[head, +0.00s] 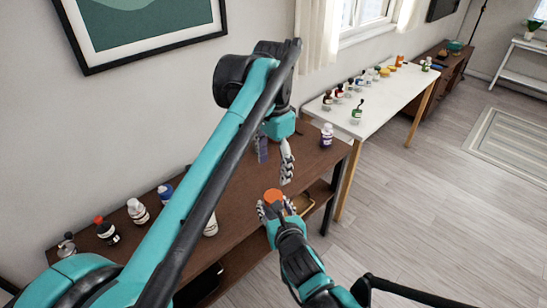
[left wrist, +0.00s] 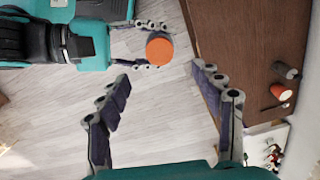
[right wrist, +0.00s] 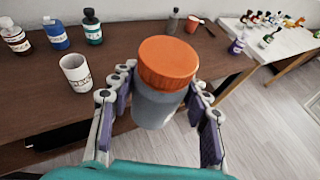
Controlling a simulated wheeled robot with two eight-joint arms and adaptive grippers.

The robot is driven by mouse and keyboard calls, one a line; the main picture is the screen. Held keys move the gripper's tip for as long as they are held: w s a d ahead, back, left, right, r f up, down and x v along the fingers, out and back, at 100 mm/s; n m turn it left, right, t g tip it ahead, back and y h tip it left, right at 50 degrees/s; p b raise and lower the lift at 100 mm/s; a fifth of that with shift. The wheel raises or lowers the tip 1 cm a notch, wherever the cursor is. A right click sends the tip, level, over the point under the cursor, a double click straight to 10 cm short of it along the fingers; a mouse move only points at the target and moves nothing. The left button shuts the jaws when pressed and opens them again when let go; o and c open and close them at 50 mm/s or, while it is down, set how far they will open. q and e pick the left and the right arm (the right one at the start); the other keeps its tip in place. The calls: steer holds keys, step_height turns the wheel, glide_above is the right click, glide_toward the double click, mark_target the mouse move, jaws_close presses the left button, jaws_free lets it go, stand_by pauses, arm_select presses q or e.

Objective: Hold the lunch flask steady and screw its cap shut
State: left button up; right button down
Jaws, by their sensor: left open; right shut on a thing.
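The lunch flask (right wrist: 155,108) has a grey body and a ribbed orange cap (right wrist: 168,62). The cap sits on top of the flask; how tightly it is screwed I cannot tell. My right gripper (head: 276,208) is shut on the flask body, one finger on each side, with the cap above the fingers. The cap also shows in the head view (head: 273,195) and in the left wrist view (left wrist: 159,51). My left gripper (head: 275,166) is open and empty above the cap, fingers pointing down, apart from it. In the left wrist view the cap lies beyond the gap between its fingertips (left wrist: 160,75).
A brown wooden table (head: 245,190) stands along the wall, holding several bottles and a white mug (right wrist: 76,72). A red cup (right wrist: 194,24) and a purple bottle (head: 327,135) stand farther along. A white table (head: 385,92) with several small bottles is beyond. The flask is over open floor.

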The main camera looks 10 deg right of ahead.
arm_select(q)
step_height(320, 180, up, 2)
steer(key=shift+r, duration=0.15)
steer(key=shift+a, duration=0.15)
stand_by(0.4)
steer(key=s+a+f+n+t, duration=0.2)
steer(key=a+f+n, duration=0.1)
steer(key=a, duration=0.4)
steer(key=s+a+f+n+t, duration=0.1)
steer(key=s+a+f+n, duration=0.25)
steer(key=a, duration=0.45)
steer(key=s+a+f+n+t, duration=0.2)
steer(key=s+a+f+n, duration=0.1)
steer(key=s+a+f, duration=0.1)
steer(key=s+a+f+n+t, duration=0.2)
steer(key=a+f, duration=0.4)
steer(key=f, duration=0.3)
steer(key=s+n, duration=0.1)
steer(key=s, duration=0.1)
steer(key=shift+s+a+f, duration=0.25)
steer(key=shift+s, duration=0.15)
